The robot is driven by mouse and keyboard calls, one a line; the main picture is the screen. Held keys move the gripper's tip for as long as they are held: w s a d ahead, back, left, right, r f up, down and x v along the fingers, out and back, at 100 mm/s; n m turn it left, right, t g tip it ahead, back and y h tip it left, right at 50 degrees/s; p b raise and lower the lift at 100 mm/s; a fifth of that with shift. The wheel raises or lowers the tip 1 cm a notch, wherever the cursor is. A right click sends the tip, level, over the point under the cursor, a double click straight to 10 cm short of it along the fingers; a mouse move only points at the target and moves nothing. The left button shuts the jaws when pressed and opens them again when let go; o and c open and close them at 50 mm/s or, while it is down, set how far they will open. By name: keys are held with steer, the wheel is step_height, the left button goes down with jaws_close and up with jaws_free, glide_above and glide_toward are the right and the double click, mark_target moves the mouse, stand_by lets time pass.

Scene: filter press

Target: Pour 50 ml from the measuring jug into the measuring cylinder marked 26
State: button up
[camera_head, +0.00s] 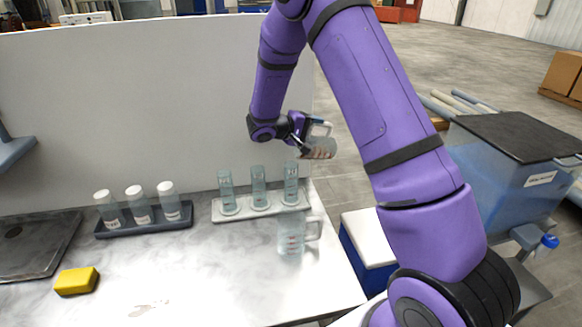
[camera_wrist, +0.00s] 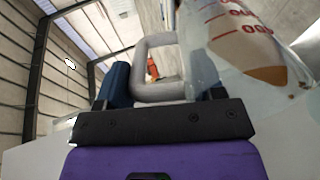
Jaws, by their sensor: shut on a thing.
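My gripper (camera_head: 298,126) is shut on the handle of a clear measuring jug (camera_head: 319,147), holding it in the air, strongly tilted, near and above the right-hand cylinder. In the wrist view the jug (camera_wrist: 245,35) shows red graduations and brownish contents, with its grey handle (camera_wrist: 158,70) between my fingers (camera_wrist: 162,92). Three clear measuring cylinders stand upright in a pale rack: left (camera_head: 228,192), middle (camera_head: 259,188) and right (camera_head: 291,184). Their number marks are too small to read, so I cannot tell which is 26. No falling stream is distinguishable.
A second clear jug (camera_head: 290,240) stands on the bench (camera_head: 215,275) before the rack (camera_head: 243,214). Several white-capped bottles (camera_head: 139,204) stand in a dark tray (camera_head: 145,229) to the left. A yellow sponge-like block (camera_head: 76,281) lies front left. A pale panel (camera_head: 130,105) rises behind.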

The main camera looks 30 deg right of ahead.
steer(key=shift+a+r+h, duration=0.2)
steer(key=shift+a+h, duration=0.15)
steer(key=shift+a, duration=0.15)
steer(key=shift+a+r+h, duration=0.15)
steer(key=shift+a+h, duration=0.2)
steer(key=shift+a, duration=0.15)
steer(key=shift+a+r+h+p, duration=0.25)
steer(key=shift+a+h+p, duration=0.3)
steer(key=shift+p, duration=0.25)
stand_by(1.5)
